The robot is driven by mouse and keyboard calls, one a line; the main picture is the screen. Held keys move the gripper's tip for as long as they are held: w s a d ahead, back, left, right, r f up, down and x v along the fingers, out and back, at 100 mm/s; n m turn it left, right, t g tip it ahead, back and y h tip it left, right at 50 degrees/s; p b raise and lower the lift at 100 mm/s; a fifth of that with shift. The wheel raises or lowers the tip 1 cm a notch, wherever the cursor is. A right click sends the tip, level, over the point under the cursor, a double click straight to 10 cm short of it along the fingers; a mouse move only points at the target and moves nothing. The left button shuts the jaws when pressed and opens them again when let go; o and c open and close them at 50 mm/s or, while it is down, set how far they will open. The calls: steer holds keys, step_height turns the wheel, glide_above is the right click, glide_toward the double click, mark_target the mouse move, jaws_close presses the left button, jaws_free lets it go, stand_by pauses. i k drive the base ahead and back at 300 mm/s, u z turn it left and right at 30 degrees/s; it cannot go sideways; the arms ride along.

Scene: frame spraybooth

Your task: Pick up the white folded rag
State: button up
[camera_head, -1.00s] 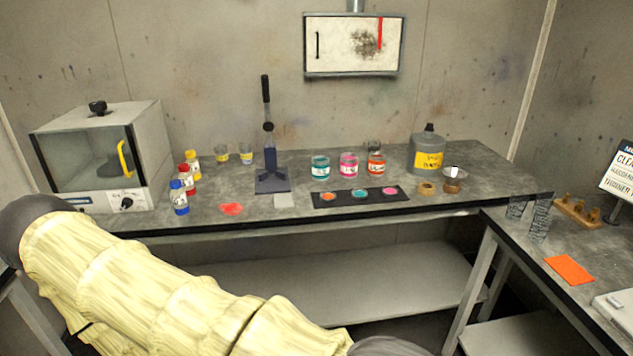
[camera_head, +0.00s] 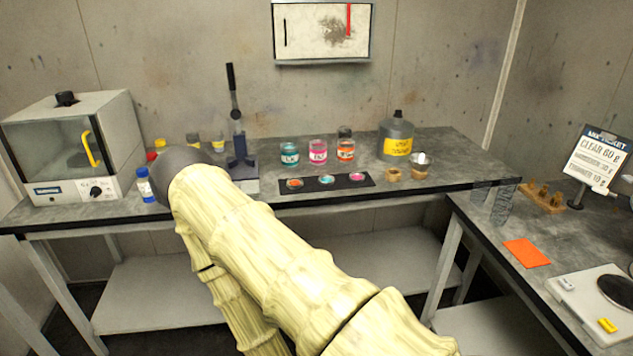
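A small pale flat square (camera_head: 249,186), which may be the white folded rag, lies at the front edge of the back bench, by the base of the dark lever press (camera_head: 238,150). It is small, and I cannot make out folds. My arm in its pale yellow cover crosses the lower middle of the view, its dark rounded joint in front of the bench left of the press. My gripper is not in view, so I cannot see its fingers or whether it holds anything.
The back bench (camera_head: 440,150) holds an oven (camera_head: 75,145), a blue-labelled bottle (camera_head: 145,186), several paint jars (camera_head: 317,152), a dark strip (camera_head: 350,181) with paint cups and a grey jug (camera_head: 396,138). The right bench holds an orange cloth (camera_head: 526,253) and a scale (camera_head: 598,292).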

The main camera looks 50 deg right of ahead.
mark_target(251, 189)
steer(key=z, duration=0.7)
steer(key=i, duration=0.35)
